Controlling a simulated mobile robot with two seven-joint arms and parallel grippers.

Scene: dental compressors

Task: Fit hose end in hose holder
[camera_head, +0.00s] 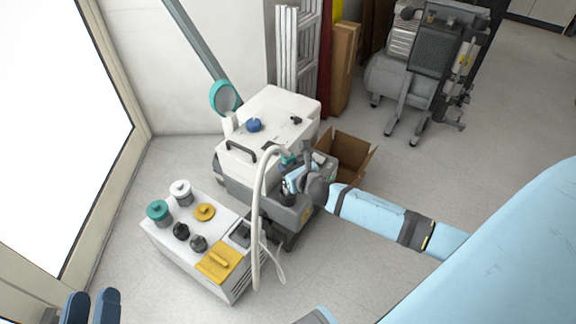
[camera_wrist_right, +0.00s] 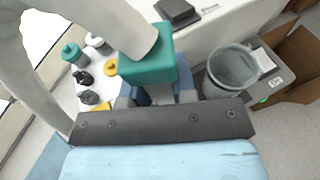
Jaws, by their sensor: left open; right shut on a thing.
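The white hose (camera_head: 257,205) rises from beside the low white unit and arches over to my right gripper. Its teal hose end (camera_wrist_right: 148,66) is held in my right gripper (camera_head: 290,176), which is shut on it; the fingertips are partly hidden behind it in the wrist view. A round grey open cup (camera_wrist_right: 231,70), possibly the hose holder, stands right of the hose end in the wrist view, apart from it. My left gripper (camera_head: 91,304) is open and empty at the bottom left, showing two dark blue fingers.
The white-topped machine (camera_head: 285,106) stands behind my right gripper. The low white unit (camera_head: 192,252) carries several knobs and yellow parts. An open cardboard box (camera_head: 347,160) sits to the right. A grey compressor (camera_head: 395,77) stands farther back.

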